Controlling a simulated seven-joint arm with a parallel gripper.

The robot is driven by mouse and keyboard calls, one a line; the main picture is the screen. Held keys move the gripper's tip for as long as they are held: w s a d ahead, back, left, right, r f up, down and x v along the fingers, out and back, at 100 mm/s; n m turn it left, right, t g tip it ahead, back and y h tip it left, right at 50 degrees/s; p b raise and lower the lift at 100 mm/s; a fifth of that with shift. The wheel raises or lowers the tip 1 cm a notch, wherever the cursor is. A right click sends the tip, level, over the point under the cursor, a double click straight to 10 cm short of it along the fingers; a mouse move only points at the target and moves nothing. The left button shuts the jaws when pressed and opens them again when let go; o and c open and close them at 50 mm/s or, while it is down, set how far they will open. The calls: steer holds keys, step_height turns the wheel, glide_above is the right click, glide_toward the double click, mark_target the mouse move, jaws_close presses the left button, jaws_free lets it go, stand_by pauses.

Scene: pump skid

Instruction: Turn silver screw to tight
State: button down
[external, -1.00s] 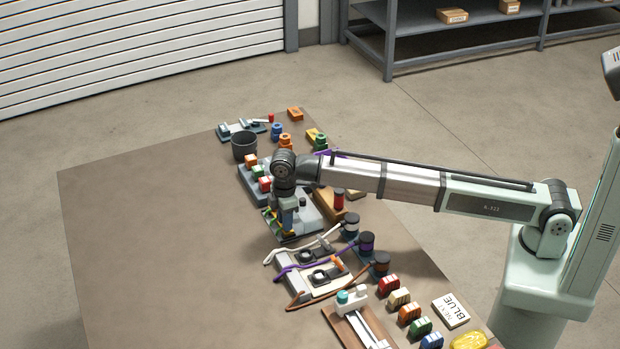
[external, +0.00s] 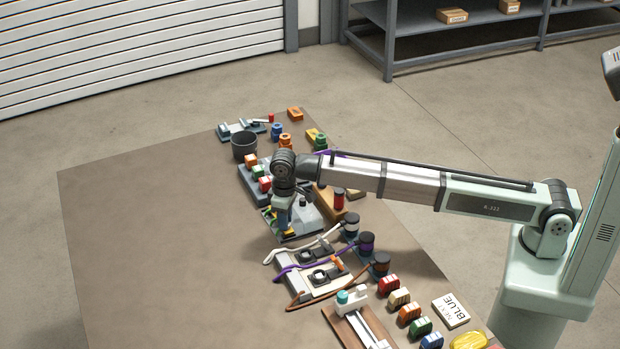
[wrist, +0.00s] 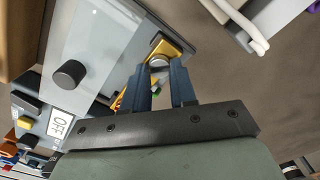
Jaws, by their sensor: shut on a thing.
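The silver screw (wrist: 157,61) sits at a gold-yellow block (wrist: 172,46) on the edge of a light grey panel in the wrist view. My gripper (wrist: 158,70) has two blue fingers, and their tips are shut on the screw from both sides. The fingers hide part of it, and no tightness mark can be read. In the external view my gripper (external: 282,233) points down at the near end of the grey panel unit, and the screw is too small to make out there.
A dark round knob (wrist: 70,74) stands on the panel near an OFF label (wrist: 61,124). In the external view, cable fixtures (external: 318,274) lie just in front, and a dark cup (external: 244,147) stands behind. The left of the table (external: 150,220) is clear.

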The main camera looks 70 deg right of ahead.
steer(key=m, duration=0.4)
steer(key=shift+m, duration=0.3)
steer(key=shift+d+m, duration=0.1)
steer(key=shift+m, duration=1.7)
steer(key=c, duration=1.2)
jaws_free()
step_height(320, 180, up, 14)
steer(key=shift+f, duration=0.15)
steer(key=shift+d, duration=0.1)
